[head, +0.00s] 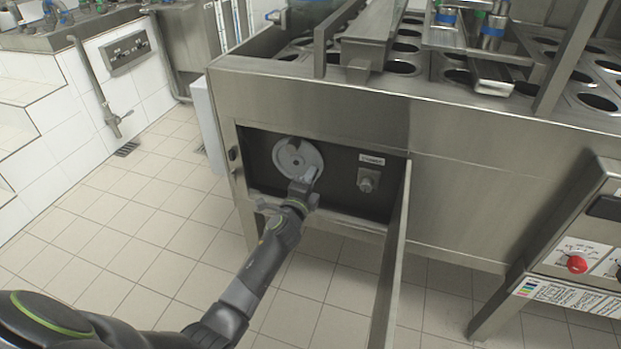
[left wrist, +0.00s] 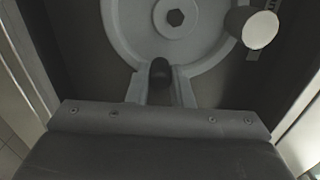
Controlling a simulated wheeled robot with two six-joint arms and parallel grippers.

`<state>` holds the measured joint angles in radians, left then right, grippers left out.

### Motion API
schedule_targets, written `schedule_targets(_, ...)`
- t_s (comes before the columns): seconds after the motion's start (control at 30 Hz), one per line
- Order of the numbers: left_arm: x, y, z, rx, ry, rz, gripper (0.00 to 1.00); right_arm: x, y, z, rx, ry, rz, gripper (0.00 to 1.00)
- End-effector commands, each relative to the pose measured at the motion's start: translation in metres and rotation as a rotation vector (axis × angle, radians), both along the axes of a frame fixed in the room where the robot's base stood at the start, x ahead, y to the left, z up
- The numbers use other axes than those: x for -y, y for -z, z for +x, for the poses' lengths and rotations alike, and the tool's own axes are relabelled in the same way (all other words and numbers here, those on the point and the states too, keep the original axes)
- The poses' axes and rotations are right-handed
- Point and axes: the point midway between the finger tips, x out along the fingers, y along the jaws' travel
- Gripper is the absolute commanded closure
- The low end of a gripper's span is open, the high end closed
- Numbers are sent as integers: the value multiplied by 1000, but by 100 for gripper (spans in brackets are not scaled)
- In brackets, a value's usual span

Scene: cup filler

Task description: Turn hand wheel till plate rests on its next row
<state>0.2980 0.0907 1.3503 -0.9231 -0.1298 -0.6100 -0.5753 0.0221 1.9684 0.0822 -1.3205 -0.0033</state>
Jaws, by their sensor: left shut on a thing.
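The light grey hand wheel (head: 292,157) sits in a dark recess in the front of the steel machine. My left gripper (head: 305,184) is at the wheel's lower right rim. A plate with rows of round holes (head: 426,57) shows on the machine top. Overhead steel parts hide some of it, and I cannot tell how its rows are aligned. My right gripper is not in view.
A knob (head: 367,180) under a small label is right of the wheel in the recess. An open door panel (head: 393,262) stands out from the recess's right side. A control box with a red knob (head: 577,264) is at far right. The tiled floor (head: 130,215) at left is clear.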

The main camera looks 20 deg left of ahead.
Motion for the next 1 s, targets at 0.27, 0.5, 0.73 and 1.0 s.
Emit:
schedule_targets(0.27, 0, 4, -1, -6, -1, 10, 100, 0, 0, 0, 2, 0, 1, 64)
schedule_targets(0.5, 0, 4, -1, -6, -1, 8, 74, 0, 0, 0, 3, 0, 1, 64)
schedule_targets(0.73, 0, 2, -1, -4, 0, 9, 59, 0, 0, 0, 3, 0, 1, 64)
schedule_targets(1.0, 0, 1, -4, -3, 0, 9, 59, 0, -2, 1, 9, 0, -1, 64)
